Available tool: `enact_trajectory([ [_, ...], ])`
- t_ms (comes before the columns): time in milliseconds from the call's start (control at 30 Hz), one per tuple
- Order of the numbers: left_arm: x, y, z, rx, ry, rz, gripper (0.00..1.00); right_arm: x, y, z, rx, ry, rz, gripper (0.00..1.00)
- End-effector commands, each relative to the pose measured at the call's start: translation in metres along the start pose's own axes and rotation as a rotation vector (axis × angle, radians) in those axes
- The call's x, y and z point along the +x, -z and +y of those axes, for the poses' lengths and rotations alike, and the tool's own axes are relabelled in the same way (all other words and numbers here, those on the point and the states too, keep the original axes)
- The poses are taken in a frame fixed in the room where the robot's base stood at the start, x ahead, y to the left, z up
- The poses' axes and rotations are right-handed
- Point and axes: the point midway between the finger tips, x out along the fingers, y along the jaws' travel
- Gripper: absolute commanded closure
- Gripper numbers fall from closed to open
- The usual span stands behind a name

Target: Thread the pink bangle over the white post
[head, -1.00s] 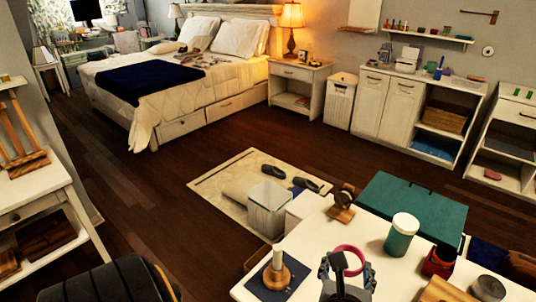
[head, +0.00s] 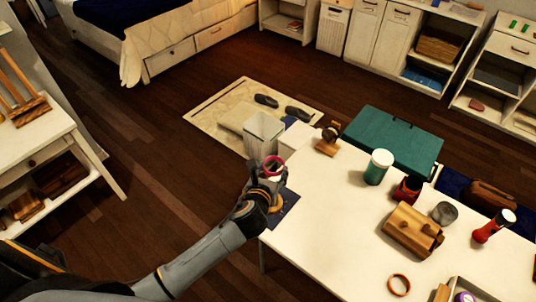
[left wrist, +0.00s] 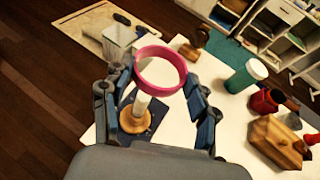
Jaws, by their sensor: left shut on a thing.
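The pink bangle (head: 273,157) is held up in my left gripper (head: 267,176). In the left wrist view the bangle (left wrist: 160,90) is a ring between the two fingers (left wrist: 160,74), which are shut on it. The white post (left wrist: 142,104) stands upright on a round wooden base (left wrist: 134,121), on a dark blue mat (left wrist: 155,110) at the table's corner. The post shows just below the bangle's near rim; I cannot tell whether its tip is inside the ring. In the head view my gripper hides the post, and only part of the wooden base (head: 276,205) shows.
A pale bin (head: 263,137) stands beyond the corner. The table's middle is clear.

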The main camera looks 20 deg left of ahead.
Motion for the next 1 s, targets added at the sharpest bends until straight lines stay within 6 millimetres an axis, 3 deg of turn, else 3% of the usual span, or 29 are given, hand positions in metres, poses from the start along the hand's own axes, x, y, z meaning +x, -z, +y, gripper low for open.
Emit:
enact_trajectory([
  [67, 0.005, -0.001, 0.005, 0.008, 0.013, 0.001, 0.61, -0.013, -0.002, -0.002, 0.001, 0.003, -0.004, 0.51],
  [267, 0.012, 0.007, 0.008, 0.01, 0.026, -0.001, 0.61, -0.011, -0.003, -0.003, 0.001, 0.003, -0.007, 0.51],
  [1000, 0.03, 0.051, 0.007, 0.011, 0.025, -0.002, 0.61, 0.043, -0.006, 0.003, -0.002, -0.004, -0.004, 0.51],
])
